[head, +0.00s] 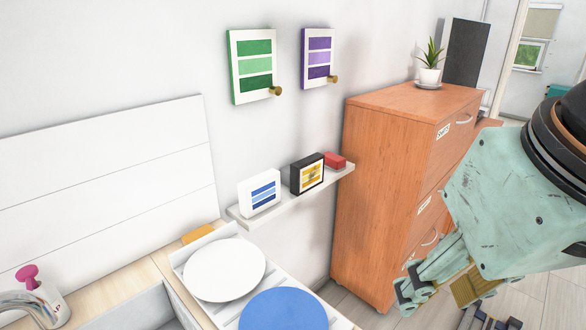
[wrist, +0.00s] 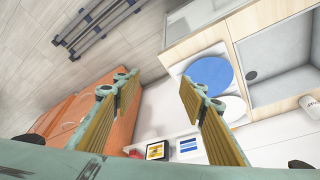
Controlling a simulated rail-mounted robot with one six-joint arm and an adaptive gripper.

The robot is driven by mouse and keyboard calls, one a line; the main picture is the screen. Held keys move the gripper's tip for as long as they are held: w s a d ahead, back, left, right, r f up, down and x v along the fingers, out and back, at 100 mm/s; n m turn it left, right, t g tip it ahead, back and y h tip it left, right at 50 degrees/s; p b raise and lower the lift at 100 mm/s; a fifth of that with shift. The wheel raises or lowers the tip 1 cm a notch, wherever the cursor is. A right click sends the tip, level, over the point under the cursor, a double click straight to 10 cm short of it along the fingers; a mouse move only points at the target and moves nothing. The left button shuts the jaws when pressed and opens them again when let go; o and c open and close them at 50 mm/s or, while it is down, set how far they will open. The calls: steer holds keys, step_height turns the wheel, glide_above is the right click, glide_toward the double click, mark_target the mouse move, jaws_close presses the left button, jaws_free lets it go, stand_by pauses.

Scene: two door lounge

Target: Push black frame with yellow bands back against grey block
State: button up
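The black frame with yellow bands (head: 307,174) stands upright on a narrow white wall shelf (head: 287,198). It also shows in the wrist view (wrist: 157,151), at the bottom between my fingers. A small red block (head: 335,160) is on the shelf just right of the frame in the head view. I cannot make out a grey block on the shelf; anything behind the frame is hidden. My gripper (wrist: 160,92) is open and empty, its fingers wide apart. In the head view it is at the lower right, well away from the shelf, in front of the wooden cabinet.
A white frame with blue bands (head: 260,193) stands left of the black frame. A wooden cabinet (head: 380,190) rises right of the shelf, with a plant and dark panel on top. A white plate (head: 224,270) and a blue plate (head: 284,310) lie below. Green and purple pictures hang above.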

steer(key=shift+w+a+f, duration=0.1)
steer(key=shift+a, duration=0.1)
steer(key=c, duration=0.8)
steer(key=shift+w+a+f+g, duration=0.2)
steer(key=shift+a+g, duration=0.1)
steer(key=shift+a, duration=0.1)
jaws_close()
steer(key=w+a+f+m+g+y+p, duration=0.2)
steer(key=w+a+m+g+y, duration=0.2)
steer(key=w+a+m+y, duration=0.55)
steer(key=w+a+f+m+t+y, duration=0.1)
steer(key=w+a+m+y, duration=0.1)
steer(key=w, duration=0.8)
steer(key=w+a+f+m+t+y, duration=0.1)
steer(key=w+a+m+y, duration=0.15)
steer(key=w, duration=0.75)
steer(key=w+d+f+m+t+y+p, duration=0.1)
steer(key=w+d+f+m+t, duration=0.25)
steer(key=w, duration=0.45)
steer(key=w+d+f+m+t+p, duration=0.1)
steer(key=w+d+f+m+t, duration=0.2)
steer(key=w, duration=0.4)
steer(key=w+d+f+m+t+h, duration=0.3)
steer(key=w+d+f+m+t, duration=0.3)
steer(key=w+d+f, duration=0.5)
steer(key=d+f+m, duration=0.1)
steer(key=d+f, duration=0.1)
steer(key=d, duration=0.2)
steer(key=shift+w+f, duration=0.2)
